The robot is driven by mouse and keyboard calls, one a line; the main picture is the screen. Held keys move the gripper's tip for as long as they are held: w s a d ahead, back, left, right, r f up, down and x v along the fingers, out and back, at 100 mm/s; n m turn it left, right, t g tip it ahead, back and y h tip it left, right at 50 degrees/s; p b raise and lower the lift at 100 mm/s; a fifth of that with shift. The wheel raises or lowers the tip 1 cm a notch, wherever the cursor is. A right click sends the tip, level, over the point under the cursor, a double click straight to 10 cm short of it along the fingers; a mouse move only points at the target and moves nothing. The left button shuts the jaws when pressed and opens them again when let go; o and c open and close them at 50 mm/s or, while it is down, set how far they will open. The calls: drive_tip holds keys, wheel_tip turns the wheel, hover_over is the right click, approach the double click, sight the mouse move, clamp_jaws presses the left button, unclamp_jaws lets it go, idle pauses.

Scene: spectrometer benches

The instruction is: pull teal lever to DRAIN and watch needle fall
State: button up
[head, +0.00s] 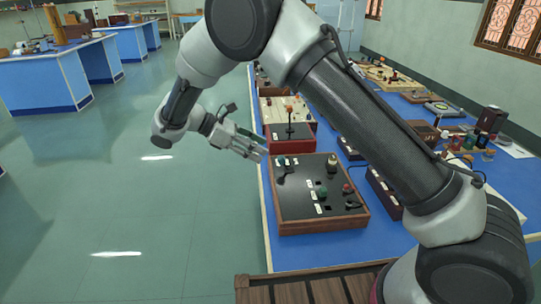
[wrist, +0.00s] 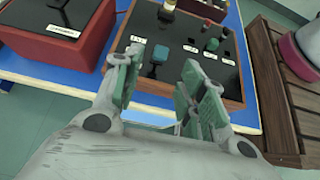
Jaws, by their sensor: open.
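The teal lever (head: 281,161) stands at the left part of a black-topped, wood-framed panel (head: 320,224). Its teal knob (wrist: 160,53) shows in the wrist view between and beyond my fingertips. White labels lie on the panel near it, too small to read. My gripper (head: 257,150) is open and empty, just left of the lever in the head view, apart from it. In the wrist view my gripper (wrist: 162,68) has its two fingers spread on either side of the line to the knob. I cannot make out a needle.
The panel also bears a green knob (head: 322,191), a red knob (head: 346,188) and a pale knob (head: 332,160). A red box (head: 290,143) with an orange-topped stick stands behind it. The blue bench (head: 320,252) holds more apparatus at right; open floor lies left.

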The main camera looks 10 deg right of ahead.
drive_tip(key=shift+v, duration=2.2)
drive_tip(key=s+d+f+m+g+y, duration=0.1)
drive_tip(key=s+d+f+m+y, duration=0.15)
drive_tip(key=s+f, duration=0.2)
drive_tip(key=s+d+r+m+t+y, duration=0.1)
drive_tip(key=s+d+r+m+y, duration=0.2)
drive_tip(key=d, duration=0.8)
drive_tip(key=s+d+r+m+t+y, duration=0.2)
drive_tip(key=s+d+r+m+y, duration=0.1)
drive_tip(key=s+d+r+m, duration=0.4)
drive_tip(key=s+d+r+m+t+y, duration=0.2)
drive_tip(key=s+d+r+m, duration=0.3)
drive_tip(key=s+d+r, duration=0.5)
drive_tip(key=s+d+y, duration=0.1)
drive_tip(key=d, duration=0.5)
drive_tip(key=shift+d, duration=0.35)
